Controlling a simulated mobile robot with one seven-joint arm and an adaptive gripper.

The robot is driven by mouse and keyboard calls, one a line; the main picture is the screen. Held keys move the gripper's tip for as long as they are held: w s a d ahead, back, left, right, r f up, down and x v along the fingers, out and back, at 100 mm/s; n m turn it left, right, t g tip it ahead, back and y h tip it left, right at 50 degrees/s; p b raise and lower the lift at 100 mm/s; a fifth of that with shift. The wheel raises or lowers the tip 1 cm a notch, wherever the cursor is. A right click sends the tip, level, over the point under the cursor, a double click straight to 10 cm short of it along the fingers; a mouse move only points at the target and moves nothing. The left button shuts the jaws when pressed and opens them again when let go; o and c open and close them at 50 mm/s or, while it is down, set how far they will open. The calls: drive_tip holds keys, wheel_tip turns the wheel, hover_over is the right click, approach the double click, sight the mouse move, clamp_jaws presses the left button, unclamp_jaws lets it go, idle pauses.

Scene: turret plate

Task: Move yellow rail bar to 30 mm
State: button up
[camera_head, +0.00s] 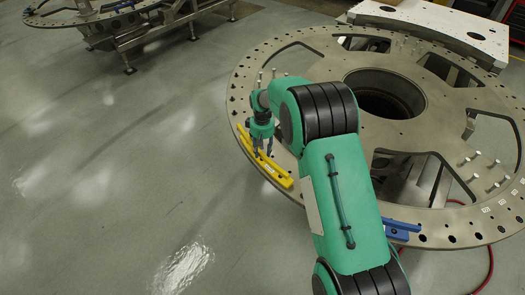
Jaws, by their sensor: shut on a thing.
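The yellow rail bar (279,175) lies along the left rim of the large round metal turret plate (425,131). It runs slantwise from upper left to lower right, and pale markings show on it. My gripper (263,154) points down at the bar's middle and is shut on it. The fingertips are small in this view, and part of the bar is hidden behind them. I cannot read any 30 mm mark or scale here.
My green arm covers the plate's front left. A blue bar (400,230) lies on the front rim. Upright pins (483,172) stand at the right. A second round plate (95,14) is at the back left. Open floor (120,190) lies left.

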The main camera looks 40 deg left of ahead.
drive_tip(key=shift+a+r, duration=0.2)
drive_tip(key=shift+r, duration=0.2)
drive_tip(key=o, duration=0.4)
drive_tip(key=shift+c, duration=0.3)
drive_tip(key=shift+r, duration=0.1)
drive_tip(key=shift+d+r+p, duration=0.15)
drive_tip(key=shift+r+p, duration=0.85)
drive_tip(key=shift+r, duration=2.25)
